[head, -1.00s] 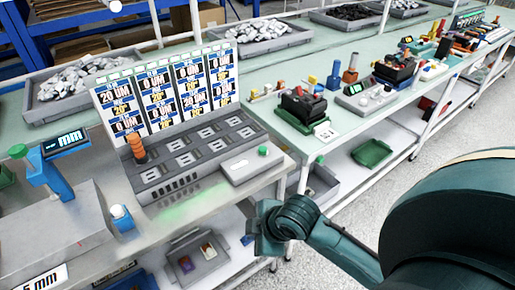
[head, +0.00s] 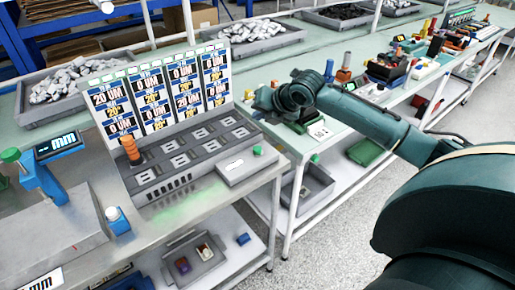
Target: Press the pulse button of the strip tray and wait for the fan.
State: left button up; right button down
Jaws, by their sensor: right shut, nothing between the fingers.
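The grey strip tray (head: 176,187) sits on the left bench, with rows of slots and an upright panel of readouts (head: 160,92) behind it. An orange ribbed piece (head: 130,150) stands in the tray's left end. A green button (head: 257,150) sits at the right end of a pale box (head: 240,169) at the tray's right front. I cannot tell which part is the fan. My right gripper (head: 262,98) is shut and empty, raised behind and above the green button in the picture, apart from it. My left gripper is not in view.
A blue stand with a small "mm" display (head: 60,147) and a blue block with a white knob (head: 117,220) stand left of the tray. Grey bins of parts (head: 75,90) lie behind. Another bench with devices runs to the right; shelves hold trays (head: 195,260) below.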

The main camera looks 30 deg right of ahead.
aim_at(260, 150)
jog(key=shift+f, duration=0.1)
notch_tip(260, 150, down, 4)
jog(key=b, duration=0.4)
notch_tip(260, 150, down, 2)
jog(key=b, duration=0.2)
jog(key=shift+f+b, duration=0.15)
jog(key=shift+b, duration=0.25)
jog(key=shift+f, duration=0.25)
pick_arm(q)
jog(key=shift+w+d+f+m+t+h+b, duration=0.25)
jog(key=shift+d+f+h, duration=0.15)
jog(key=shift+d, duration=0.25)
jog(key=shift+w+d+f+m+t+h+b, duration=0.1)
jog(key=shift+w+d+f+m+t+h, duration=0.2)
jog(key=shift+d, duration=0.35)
pick_arm(e)
jog(key=shift+f, duration=0.95)
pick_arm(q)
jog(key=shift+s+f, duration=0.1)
pick_arm(e)
jog(key=shift+f, duration=0.1)
